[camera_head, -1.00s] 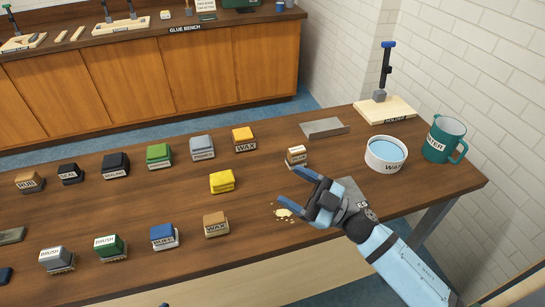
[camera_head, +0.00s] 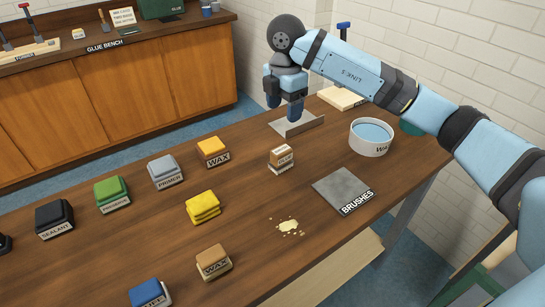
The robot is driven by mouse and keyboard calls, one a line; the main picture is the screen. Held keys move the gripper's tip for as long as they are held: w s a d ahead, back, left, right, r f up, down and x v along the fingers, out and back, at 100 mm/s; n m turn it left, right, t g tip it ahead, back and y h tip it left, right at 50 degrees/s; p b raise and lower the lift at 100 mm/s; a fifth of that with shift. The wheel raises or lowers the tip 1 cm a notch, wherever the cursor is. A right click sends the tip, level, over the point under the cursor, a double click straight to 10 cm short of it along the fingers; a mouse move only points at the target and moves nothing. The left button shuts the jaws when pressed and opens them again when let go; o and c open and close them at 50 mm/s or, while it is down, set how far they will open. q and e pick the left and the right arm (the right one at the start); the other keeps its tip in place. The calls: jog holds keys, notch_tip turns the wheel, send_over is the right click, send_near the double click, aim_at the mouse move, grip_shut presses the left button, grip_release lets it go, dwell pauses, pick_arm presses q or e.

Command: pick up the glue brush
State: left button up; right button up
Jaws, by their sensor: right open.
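A small brown-topped block brush with a pale base (camera_head: 281,158) stands on the wooden table. Its small label seems to read "GLUE". My right gripper (camera_head: 283,105) is open and empty, fingers pointing down. In the picture it is above the brush, in front of the grey metal tray, and apart from the brush. My left gripper is not in view.
A grey mat marked "BRUSHES" (camera_head: 343,190) lies right of spilled crumbs (camera_head: 289,227). The grey metal tray (camera_head: 297,126) and a white water bowl (camera_head: 371,138) stand behind. Several labelled blocks, including a yellow one (camera_head: 203,208), stand left. My right arm partly covers a green mug (camera_head: 410,127).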

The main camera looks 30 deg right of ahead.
aim_at(282, 149)
jog(key=f, duration=0.8)
jog(key=shift+s+a+f, duration=0.1)
jog(key=shift+s+a, duration=0.05)
jog(key=shift+s, duration=0.05)
notch_tip(282, 149, down, 5)
jog(key=shift+w+a+f, duration=0.1)
jog(key=shift+c, duration=0.5)
jog(key=c, duration=0.9)
